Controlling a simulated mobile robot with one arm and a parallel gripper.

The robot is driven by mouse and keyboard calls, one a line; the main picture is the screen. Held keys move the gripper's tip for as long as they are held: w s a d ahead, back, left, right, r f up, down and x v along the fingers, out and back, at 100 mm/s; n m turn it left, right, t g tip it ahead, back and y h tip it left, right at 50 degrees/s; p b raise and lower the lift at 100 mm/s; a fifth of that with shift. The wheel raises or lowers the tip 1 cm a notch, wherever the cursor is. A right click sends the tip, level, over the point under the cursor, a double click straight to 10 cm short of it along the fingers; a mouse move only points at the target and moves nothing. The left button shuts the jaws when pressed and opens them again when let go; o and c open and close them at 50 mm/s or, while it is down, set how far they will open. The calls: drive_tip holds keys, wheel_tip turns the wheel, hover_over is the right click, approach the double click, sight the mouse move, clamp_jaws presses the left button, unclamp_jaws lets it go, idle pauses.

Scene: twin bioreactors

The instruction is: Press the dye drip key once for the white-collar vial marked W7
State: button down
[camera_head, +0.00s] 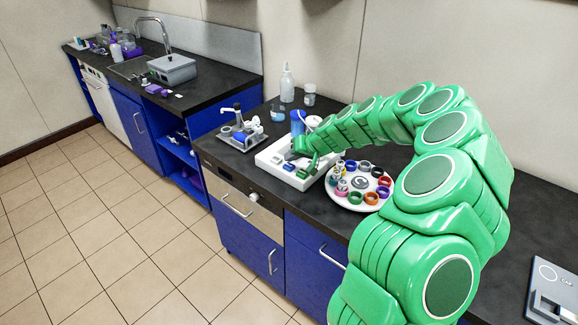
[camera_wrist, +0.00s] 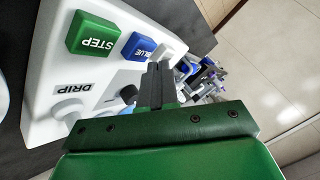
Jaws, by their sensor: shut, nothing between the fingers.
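A white key panel (camera_head: 266,158) stands on the dark counter. In the wrist view the panel (camera_wrist: 45,60) carries a green STEP key (camera_wrist: 92,32), a blue key (camera_wrist: 138,46) that seems to read BLUE, and a DRIP label (camera_wrist: 71,86). A pale raised part (camera_wrist: 66,110) lies beside that label, partly cut off by my gripper. My gripper (camera_wrist: 156,70) is shut and empty, with its tips over the panel near the blue key; contact cannot be told. A round white tray (camera_head: 345,203) holds several coloured rings and small vials (camera_head: 341,186). The W7 mark cannot be read.
A small dispenser-like device (camera_head: 241,131) stands left of the panel. A blue cylinder (camera_head: 298,122), a clear bottle (camera_head: 287,84) and a jar (camera_head: 309,95) stand behind it. My arm passes above the counter right of the panel. A grey device (camera_head: 553,290) lies at far right.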

sight(292, 166)
drive_tip(key=shift+f, duration=0.2)
drive_tip(key=shift+f, duration=0.2)
drive_tip(key=shift+f, duration=0.4)
idle(1.3)
drive_tip(key=shift+r, duration=0.85)
drive_tip(key=shift+r, duration=0.1)
drive_tip(key=shift+r, duration=2.35)
